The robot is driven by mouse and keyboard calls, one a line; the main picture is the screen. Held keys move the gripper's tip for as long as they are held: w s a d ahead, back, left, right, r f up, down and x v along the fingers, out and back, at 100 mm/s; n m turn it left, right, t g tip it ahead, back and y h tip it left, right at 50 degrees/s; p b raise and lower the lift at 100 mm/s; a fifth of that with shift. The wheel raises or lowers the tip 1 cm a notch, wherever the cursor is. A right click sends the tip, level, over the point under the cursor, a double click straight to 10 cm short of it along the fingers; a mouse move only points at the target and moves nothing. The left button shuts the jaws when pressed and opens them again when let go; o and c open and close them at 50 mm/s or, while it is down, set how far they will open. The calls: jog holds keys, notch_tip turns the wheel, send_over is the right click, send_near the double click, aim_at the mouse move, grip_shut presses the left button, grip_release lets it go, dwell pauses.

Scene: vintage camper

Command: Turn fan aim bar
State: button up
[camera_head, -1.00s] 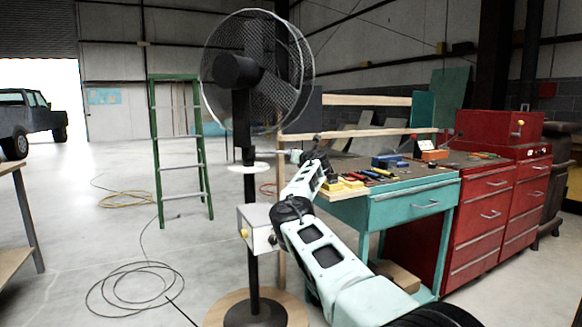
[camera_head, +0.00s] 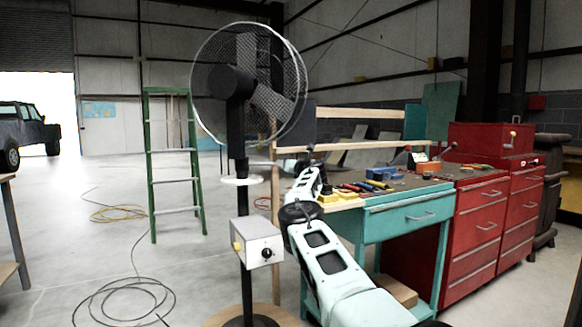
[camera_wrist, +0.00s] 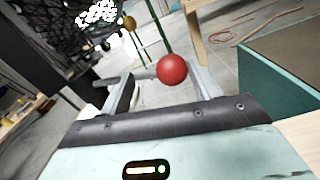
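The black pedestal fan (camera_head: 238,85) stands left of centre in the head view, its mesh guard facing right. A thin bar (camera_head: 262,163) runs from its pole toward my gripper (camera_head: 287,164), which is small there. In the wrist view a grey bar (camera_wrist: 145,74) ends in a red ball (camera_wrist: 172,69). The ball lies between the two fingers of my gripper (camera_wrist: 165,85), with gaps visible on both sides. The fingers look open. The bar crosses near the left fingertip; I cannot tell whether they touch.
A grey control box (camera_head: 258,243) with knobs sits on the fan pole, below a white disc (camera_head: 240,180). A teal workbench (camera_head: 410,210) with tools stands right of my arm. A green ladder (camera_head: 150,165) and a loose cable (camera_head: 125,300) are at left, with open floor around.

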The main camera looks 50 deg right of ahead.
jog(key=shift+w+a+f, duration=0.1)
jog(key=shift+a+f, duration=0.05)
jog(key=shift+a, duration=0.05)
dwell(0.3)
jog(key=b+v, duration=0.1)
jog(key=v, duration=1.6)
jog(key=shift+s+b, duration=0.35)
jog(key=shift+b, duration=0.05)
jog(key=shift+d, duration=0.15)
